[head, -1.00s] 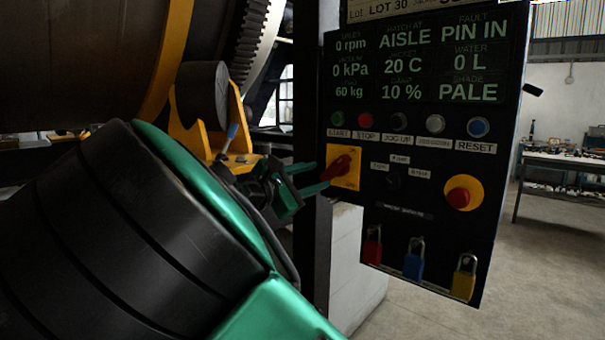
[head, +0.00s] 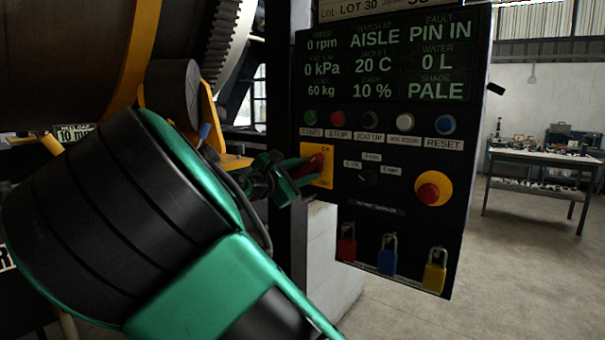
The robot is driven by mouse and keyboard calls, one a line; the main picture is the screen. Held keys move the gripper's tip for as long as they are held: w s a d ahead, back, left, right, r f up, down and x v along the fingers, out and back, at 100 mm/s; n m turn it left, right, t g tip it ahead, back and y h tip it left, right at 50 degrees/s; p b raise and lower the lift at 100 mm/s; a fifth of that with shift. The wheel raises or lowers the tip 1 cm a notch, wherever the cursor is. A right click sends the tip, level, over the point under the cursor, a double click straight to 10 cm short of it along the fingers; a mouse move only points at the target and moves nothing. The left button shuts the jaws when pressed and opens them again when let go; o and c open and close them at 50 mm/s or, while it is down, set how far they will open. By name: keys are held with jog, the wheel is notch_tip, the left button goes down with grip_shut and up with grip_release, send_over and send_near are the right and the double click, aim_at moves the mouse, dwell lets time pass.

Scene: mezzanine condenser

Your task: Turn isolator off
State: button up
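The isolator is a red rotary handle (head: 317,162) on a yellow square plate (head: 327,178), at the left side of the black control panel. The handle is tilted, its upper end to the right. A small label shows at the plate's upper edge, too small to read surely. My gripper (head: 305,172) is at the handle's left end, its green fingers still apart, one above and one below it. The fingers partly hide the handle, and I cannot tell whether they touch it.
The panel (head: 376,208) also carries a row of push buttons, a black selector (head: 368,178), and a red mushroom button (head: 428,193) on yellow. Red, blue and yellow padlocks (head: 387,256) hang along its bottom. A yellow bracket (head: 210,125) and drum are left. A workbench (head: 545,157) stands far right.

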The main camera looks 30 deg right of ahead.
grip_shut()
jog(key=m, duration=0.7)
jog(key=shift+r+m, duration=0.1)
jog(key=shift+m, duration=0.2)
jog(key=m, duration=0.5)
jog(key=shift+r, duration=0.1)
jog(key=m, duration=0.5)
jog(key=shift+a+r, duration=0.1)
dwell(0.4)
